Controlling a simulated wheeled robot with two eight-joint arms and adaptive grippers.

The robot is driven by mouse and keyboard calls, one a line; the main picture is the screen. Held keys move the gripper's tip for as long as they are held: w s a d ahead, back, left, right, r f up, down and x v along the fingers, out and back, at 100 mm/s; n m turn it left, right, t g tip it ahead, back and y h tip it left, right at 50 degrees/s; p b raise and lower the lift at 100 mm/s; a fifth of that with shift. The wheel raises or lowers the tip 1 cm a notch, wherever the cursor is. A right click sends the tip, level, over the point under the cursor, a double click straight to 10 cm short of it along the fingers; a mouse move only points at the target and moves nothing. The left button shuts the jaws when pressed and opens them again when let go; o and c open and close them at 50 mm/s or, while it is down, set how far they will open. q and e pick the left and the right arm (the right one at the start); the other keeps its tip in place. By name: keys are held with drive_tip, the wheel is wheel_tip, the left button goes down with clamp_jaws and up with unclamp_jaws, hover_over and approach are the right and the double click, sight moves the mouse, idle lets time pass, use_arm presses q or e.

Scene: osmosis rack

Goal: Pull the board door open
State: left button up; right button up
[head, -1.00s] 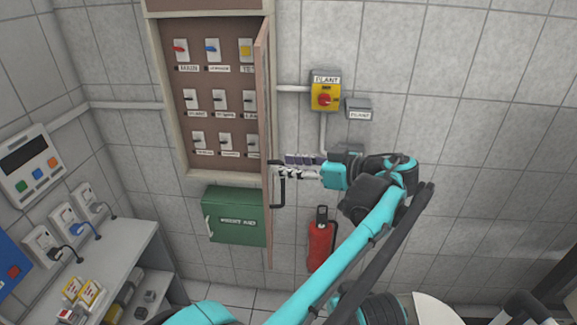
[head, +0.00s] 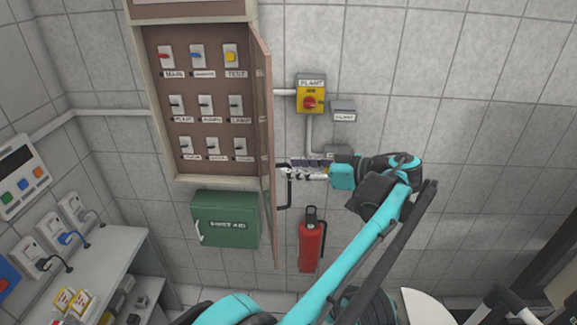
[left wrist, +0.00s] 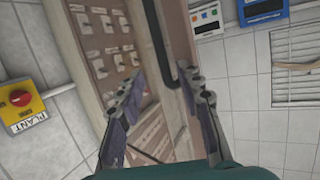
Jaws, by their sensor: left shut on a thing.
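The board door (head: 264,120) is a tall reddish-brown panel hinged at the right side of the wall board (head: 205,95). It stands swung out, seen nearly edge-on, and the switches inside show. A black bar handle (head: 286,190) is on its outer face; it also shows in the left wrist view (left wrist: 160,45). My left gripper (head: 295,168) is at the upper part of the handle, shut on it. In the left wrist view its two fingers (left wrist: 168,100) stand either side of the door edge; the exact contact is hidden. My right gripper is not in view.
The yellow PLANT switch (head: 311,95) and a grey box (head: 343,110) are on the wall right of the door. A green first aid box (head: 226,220) is below the board. A red extinguisher (head: 311,245) hangs right of it. A grey bench (head: 115,245) stands left.

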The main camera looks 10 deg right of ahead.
use_arm(q)
drive_tip(key=d+p, duration=0.2)
drive_tip(key=d, duration=0.2)
drive_tip(key=shift+d+r, duration=0.1)
drive_tip(key=shift+d, duration=0.1)
idle(0.7)
drive_tip(key=shift+a, duration=0.2)
